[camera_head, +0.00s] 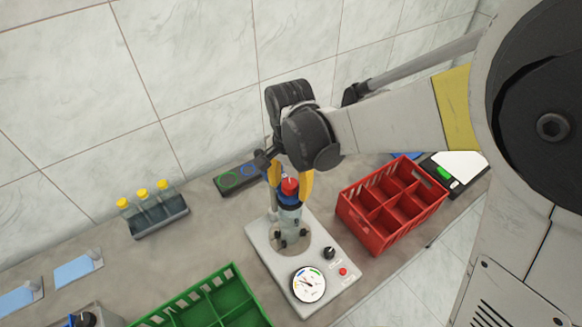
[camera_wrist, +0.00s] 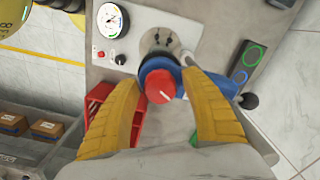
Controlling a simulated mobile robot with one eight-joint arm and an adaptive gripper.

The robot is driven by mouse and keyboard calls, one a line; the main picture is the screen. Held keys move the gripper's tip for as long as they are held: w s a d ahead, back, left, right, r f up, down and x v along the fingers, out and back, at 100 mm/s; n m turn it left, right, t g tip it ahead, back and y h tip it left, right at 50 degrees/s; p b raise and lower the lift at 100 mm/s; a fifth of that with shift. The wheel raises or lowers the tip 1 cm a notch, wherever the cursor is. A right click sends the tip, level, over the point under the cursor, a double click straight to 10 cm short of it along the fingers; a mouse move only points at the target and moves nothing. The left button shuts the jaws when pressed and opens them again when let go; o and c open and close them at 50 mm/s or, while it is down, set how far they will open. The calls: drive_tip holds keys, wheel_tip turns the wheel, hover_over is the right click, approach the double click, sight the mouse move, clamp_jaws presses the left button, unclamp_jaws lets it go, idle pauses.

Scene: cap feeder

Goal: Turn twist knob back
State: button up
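A red knob (camera_wrist: 160,86) with a white line on top sits on a blue collar (camera_wrist: 152,66). In the head view the red knob (camera_head: 290,186) tops an upright device on a pale base plate (camera_head: 268,243). My gripper (camera_wrist: 161,78) is above it, pointing down, with one yellow finger on each side of the knob. The fingers are apart and small gaps show between them and the red knob. In the head view my gripper (camera_head: 291,182) straddles the knob. Contact with the blue collar cannot be made out. A small black knob (camera_head: 329,253) is on the base plate.
A round gauge (camera_head: 309,284) and red button (camera_head: 343,271) are on the plate. A red crate (camera_head: 372,236) stands close at right, a green crate (camera_head: 236,270) at front left. A panel with lit rings (camera_head: 228,180) and a yellow-capped vial rack (camera_head: 160,222) are behind left.

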drive_tip(key=m, duration=0.4)
drive_tip(key=shift+m+b, duration=0.3)
drive_tip(key=shift+b, duration=0.1)
drive_tip(key=m, duration=0.3)
drive_tip(key=shift+m, duration=0.3)
drive_tip(key=c, duration=1.1)
drive_tip(key=n+b, duration=0.1)
drive_tip(key=n, duration=0.4)
drive_tip(key=shift+c, duration=0.2)
drive_tip(key=o, duration=1.4)
